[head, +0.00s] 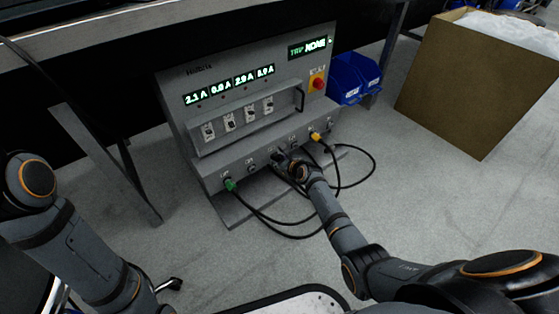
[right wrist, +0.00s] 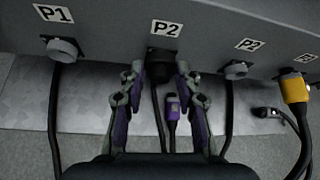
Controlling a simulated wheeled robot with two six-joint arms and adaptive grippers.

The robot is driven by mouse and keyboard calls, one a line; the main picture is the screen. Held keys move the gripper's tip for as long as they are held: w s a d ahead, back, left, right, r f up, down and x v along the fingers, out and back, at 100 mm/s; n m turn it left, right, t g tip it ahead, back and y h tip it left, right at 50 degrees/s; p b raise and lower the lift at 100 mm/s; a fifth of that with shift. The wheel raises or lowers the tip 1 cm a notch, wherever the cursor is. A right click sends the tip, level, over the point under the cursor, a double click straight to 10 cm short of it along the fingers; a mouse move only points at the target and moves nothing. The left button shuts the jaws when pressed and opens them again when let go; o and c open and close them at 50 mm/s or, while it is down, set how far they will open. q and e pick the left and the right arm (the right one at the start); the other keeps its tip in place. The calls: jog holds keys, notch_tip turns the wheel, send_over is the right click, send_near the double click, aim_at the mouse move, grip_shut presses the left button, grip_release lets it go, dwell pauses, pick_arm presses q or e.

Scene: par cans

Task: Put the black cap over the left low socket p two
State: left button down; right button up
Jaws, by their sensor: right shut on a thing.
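My right gripper (right wrist: 160,75) has its two fingers on either side of a black cap (right wrist: 161,66). The cap sits directly under the P2 label (right wrist: 165,28), at the P2 socket, and hides that socket. It looks up against the panel, but I cannot tell whether it is fully seated. In the head view my right gripper (head: 284,161) is at the lower front of the grey power unit (head: 210,172). My left arm is at the left of the head view, with its gripper out of view.
A grey round fitting (right wrist: 62,49) is under P1 and another (right wrist: 236,69) is right of P2. A yellow plug (right wrist: 295,88) sits further right. A purple-banded connector (right wrist: 172,104) is below the cap. A green plug (head: 229,184) is at the unit's left; cables loop on the floor.

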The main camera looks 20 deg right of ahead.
jog(key=shift+w+a, duration=0.2)
jog(key=shift+w, duration=0.4)
dwell(0.3)
jog(key=o, duration=0.9)
jog(key=shift+c, duration=0.2)
jog(key=v, duration=1.2)
